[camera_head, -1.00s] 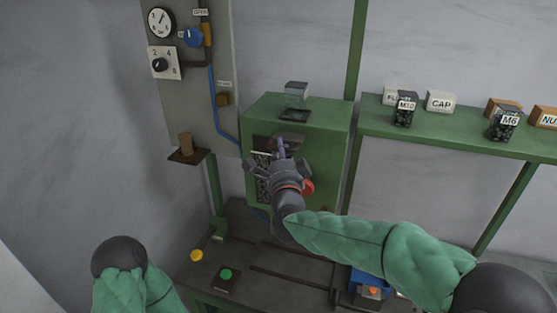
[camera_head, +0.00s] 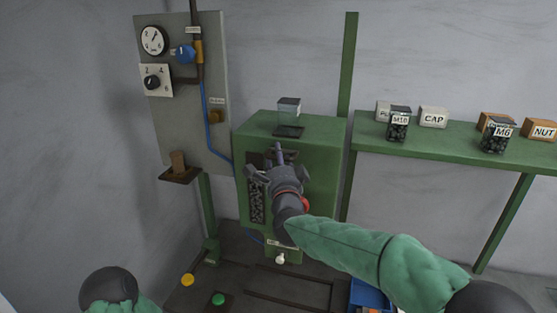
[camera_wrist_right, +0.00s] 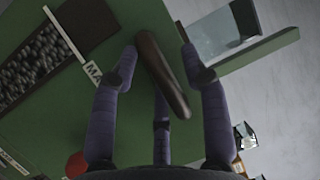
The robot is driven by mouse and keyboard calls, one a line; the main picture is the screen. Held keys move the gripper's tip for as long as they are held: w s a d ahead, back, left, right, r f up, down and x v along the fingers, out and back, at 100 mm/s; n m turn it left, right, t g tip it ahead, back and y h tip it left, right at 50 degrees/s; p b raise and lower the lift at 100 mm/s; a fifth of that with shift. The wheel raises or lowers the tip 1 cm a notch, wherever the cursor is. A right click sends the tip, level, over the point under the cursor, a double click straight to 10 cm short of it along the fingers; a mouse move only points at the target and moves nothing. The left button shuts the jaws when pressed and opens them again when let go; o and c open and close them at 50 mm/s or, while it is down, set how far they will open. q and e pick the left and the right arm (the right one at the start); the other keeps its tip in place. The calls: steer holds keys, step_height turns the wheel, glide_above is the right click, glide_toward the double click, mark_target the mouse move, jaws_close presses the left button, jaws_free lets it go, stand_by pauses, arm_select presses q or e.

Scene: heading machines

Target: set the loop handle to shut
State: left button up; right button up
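A dark, rounded bar (camera_wrist_right: 162,75), which looks like the loop handle, stands out from the green machine box (camera_head: 322,170). In the right wrist view it lies slantwise between the spread fingers of my right gripper (camera_wrist_right: 160,75), with gaps visible beside it. In the head view this gripper (camera_head: 279,160) is at the upper front of the box and hides most of the handle. I cannot tell whether any finger touches the bar. My left arm shows only at the bottom left edge; its gripper is out of view.
A red knob (camera_head: 305,203) is partly hidden behind my right gripper. Left of the box is a grey panel (camera_head: 222,60) with a gauge, dial and blue knob (camera_head: 185,53). A green shelf (camera_head: 440,136) at right holds labelled blocks and jars. Yellow (camera_head: 187,280) and green (camera_head: 218,299) buttons sit below.

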steer(key=s+d+f, duration=0.1)
steer(key=s+f, duration=0.1)
steer(key=s, duration=1)
steer(key=shift+w, duration=0.1)
step_height(320, 180, down, 25)
steer(key=w+d+n+g+b, duration=0.1)
steer(key=w+n+g+b, duration=0.25)
steer(key=n+b, duration=0.2)
steer(key=s+d+f+n+g+b, duration=0.2)
steer(key=s+f+g+b, duration=0.1)
steer(key=f, duration=1)
steer(key=s+d+f+n+g+b, duration=0.1)
steer(key=s+f+g+b, duration=0.25)
steer(key=f, duration=0.95)
steer(key=s+d+f+n+g+y+b, duration=0.1)
steer(key=s+f+g+b, duration=0.3)
steer(key=s+f, duration=0.8)
steer(key=s+d+f+n+g+y+b, duration=0.1)
steer(key=s+f+n+g+b, duration=0.3)
steer(key=s+f, duration=0.9)
step_height(320, 180, down, 8)
steer(key=shift+s+d+r+g+b, duration=0.3)
steer(key=shift+g+b, duration=0.4)
steer(key=shift+b, duration=0.55)
